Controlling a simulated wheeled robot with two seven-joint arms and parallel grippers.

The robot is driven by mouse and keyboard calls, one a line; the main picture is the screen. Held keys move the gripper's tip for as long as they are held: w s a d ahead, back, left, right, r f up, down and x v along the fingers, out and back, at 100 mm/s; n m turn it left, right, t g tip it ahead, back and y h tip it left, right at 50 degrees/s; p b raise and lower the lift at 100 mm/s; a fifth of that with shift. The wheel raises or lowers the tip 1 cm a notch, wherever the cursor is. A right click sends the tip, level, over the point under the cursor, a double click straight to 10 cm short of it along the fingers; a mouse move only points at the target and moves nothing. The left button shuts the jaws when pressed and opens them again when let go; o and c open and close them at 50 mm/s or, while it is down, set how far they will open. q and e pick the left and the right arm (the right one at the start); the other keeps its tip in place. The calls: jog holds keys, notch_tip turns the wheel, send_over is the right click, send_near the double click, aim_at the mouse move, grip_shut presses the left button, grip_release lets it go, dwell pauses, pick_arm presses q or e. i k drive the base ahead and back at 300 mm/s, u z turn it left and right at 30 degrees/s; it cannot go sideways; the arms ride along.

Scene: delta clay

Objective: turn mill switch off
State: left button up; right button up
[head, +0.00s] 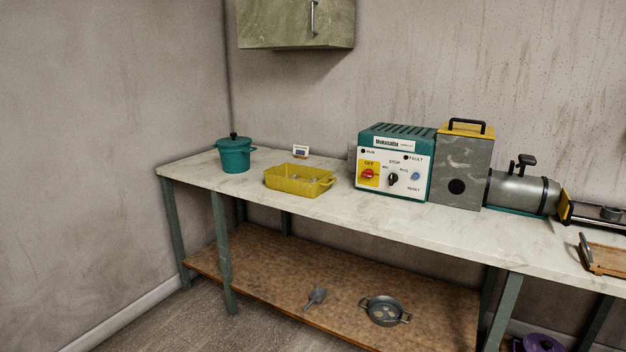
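The mill (392,165) stands on the bench against the wall, right of the middle in the head view. It is a teal box with a white front panel. The panel carries a red rotary switch (368,174) on a yellow plate, a black knob (392,179) and a blue button (415,176). Small printed labels read roughly OFF, STOP, FAULT and RESET; the exact position of the red switch is too small to tell. Neither of my grippers is in view.
The bench (420,228) runs along the wall. On it are a teal lidded pot (234,156), a yellow tray (290,187), a grey box with a yellow top (459,170), a metal cylinder (520,193) and a wooden board (606,258). A pan (384,312) and scoop (315,297) lie on the lower shelf.

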aim_at(369, 173)
jog(key=u, duration=0.75)
jog(key=i, duration=2.35)
jog(key=z, duration=1.35)
jog(key=i, duration=0.6)
jog(key=z, duration=0.65)
